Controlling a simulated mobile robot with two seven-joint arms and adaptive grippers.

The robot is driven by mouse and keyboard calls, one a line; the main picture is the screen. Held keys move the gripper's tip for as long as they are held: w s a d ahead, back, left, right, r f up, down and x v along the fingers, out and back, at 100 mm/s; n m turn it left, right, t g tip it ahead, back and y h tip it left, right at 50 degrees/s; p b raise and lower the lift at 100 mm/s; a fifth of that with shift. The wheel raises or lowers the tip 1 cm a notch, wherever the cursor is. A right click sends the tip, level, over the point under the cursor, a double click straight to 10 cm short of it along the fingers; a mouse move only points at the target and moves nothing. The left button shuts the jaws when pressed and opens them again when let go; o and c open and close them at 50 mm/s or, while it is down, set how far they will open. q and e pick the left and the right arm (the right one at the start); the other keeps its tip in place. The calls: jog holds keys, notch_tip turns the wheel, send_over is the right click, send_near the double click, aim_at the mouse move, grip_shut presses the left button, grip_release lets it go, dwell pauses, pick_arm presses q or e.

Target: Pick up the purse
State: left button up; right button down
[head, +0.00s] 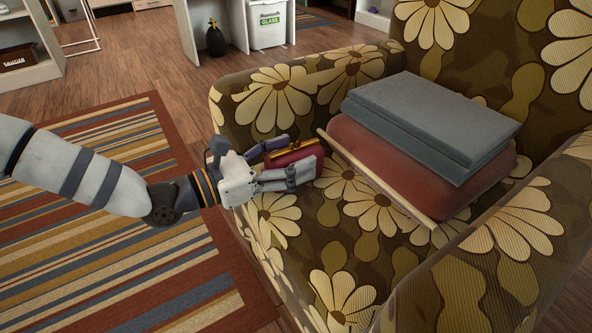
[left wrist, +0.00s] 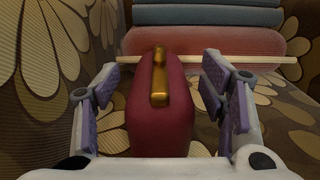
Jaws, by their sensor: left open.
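The purse (head: 293,156) is dark red with a gold clasp along its top. It stands on the seat of a flowered armchair (head: 341,225), near the chair's left armrest. My left gripper (head: 284,163) has its fingers on either side of the purse. In the left wrist view the purse (left wrist: 160,112) stands upright between the two open fingers, with a gap visible on each side. The gripper's near parts hide the purse's lower end there. My right gripper is in neither view.
A thin wooden stick (head: 382,180) lies on the seat just beyond the purse. Behind it, a red cushion (head: 400,166) carries folded grey-blue cloths (head: 432,118). The armrests (head: 300,88) flank the seat. A striped rug (head: 130,230) covers the floor at left.

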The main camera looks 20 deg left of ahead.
aim_at(295, 151)
pick_arm(q)
jog(key=shift+w+d, duration=0.35)
jog(key=shift+w, duration=0.1)
jog(key=c, duration=1.4)
jog(key=shift+o, duration=0.2)
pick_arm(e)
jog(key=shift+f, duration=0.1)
